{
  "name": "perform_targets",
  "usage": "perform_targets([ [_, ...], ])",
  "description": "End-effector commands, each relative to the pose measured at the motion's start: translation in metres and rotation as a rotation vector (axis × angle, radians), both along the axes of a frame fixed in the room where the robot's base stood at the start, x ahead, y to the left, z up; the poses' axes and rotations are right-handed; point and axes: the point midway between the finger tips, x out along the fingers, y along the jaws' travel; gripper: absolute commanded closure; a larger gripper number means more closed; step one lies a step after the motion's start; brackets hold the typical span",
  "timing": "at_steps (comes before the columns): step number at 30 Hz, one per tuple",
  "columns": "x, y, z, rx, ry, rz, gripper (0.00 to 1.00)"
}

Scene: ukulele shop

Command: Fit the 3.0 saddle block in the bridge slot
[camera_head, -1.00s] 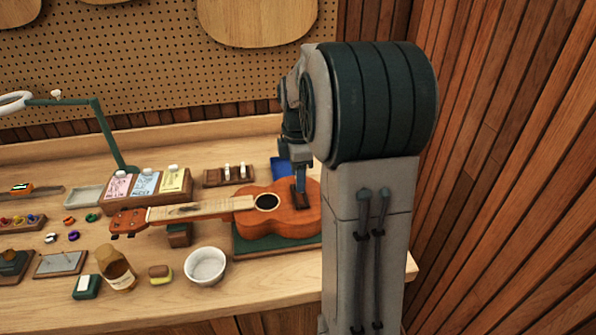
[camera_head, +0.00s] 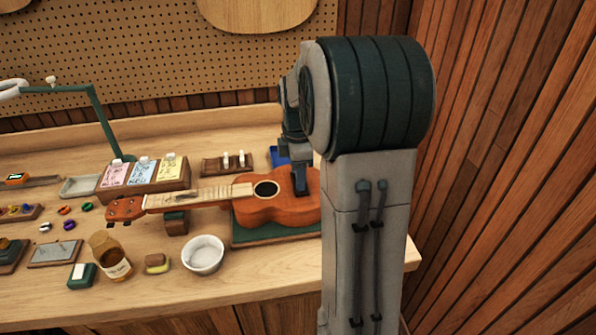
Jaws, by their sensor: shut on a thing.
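The brown ukulele (camera_head: 285,209) lies on its back on a green mat (camera_head: 262,236), neck pointing left. My gripper (camera_head: 300,189) points down over the bridge area, right of the soundhole. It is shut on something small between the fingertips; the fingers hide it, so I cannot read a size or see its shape. The bridge and its slot are also hidden by the fingers, and I cannot tell whether the held piece touches the slot. A dark wooden rack (camera_head: 212,168) with small white pieces stands behind the ukulele.
A blue tray (camera_head: 275,156) lies behind the body. A white bowl (camera_head: 203,255), an amber bottle (camera_head: 110,257) and a box with three coloured labels (camera_head: 145,180) stand nearby. A neck rest (camera_head: 176,222) is under the neck.

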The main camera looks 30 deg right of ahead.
Motion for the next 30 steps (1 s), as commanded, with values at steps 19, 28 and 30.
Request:
perform_targets([
  [19, -0.0001, 0.0001, 0.0002, 0.000, 0.000, 0.000, 0.25],
  [28, -0.0001, 0.0001, 0.0002, 0.000, 0.000, 0.000, 0.12],
  [30, -0.0001, 0.0001, 0.0009, 0.000, 0.000, 0.000, 0.12],
])
